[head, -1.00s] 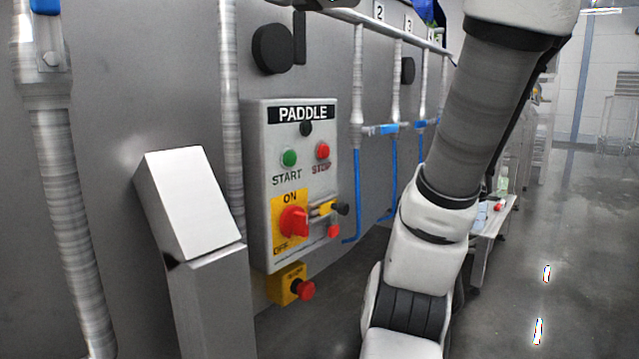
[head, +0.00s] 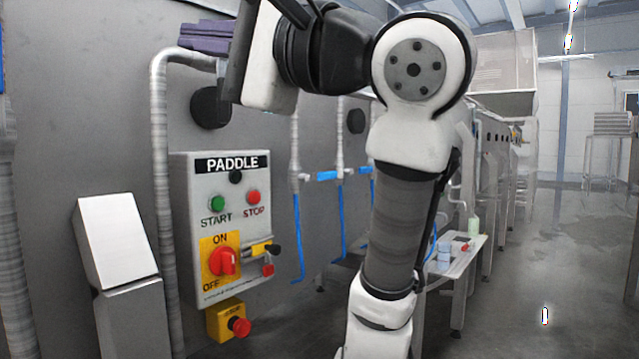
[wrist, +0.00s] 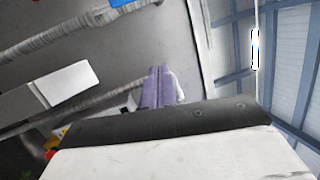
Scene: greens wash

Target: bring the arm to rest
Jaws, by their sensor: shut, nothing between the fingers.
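My arm is raised and bent at the upper middle of the head view. My gripper (head: 190,38) has purple fingers that point left, above the paddle control box and near the grey tank wall. Its fingers lie together with nothing between them. They also show in the wrist view (wrist: 159,86), side by side against the grey wall. The gripper appears clear of the box, but its exact gap to the wall and pipe is hard to tell.
The paddle control box (head: 232,225) has start and stop buttons, a red rotary switch (head: 223,262) and a red emergency button (head: 239,327) below. A grey pipe (head: 160,180) runs beside it. A small side table (head: 462,262) stands behind my arm. Open floor (head: 560,290) lies right.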

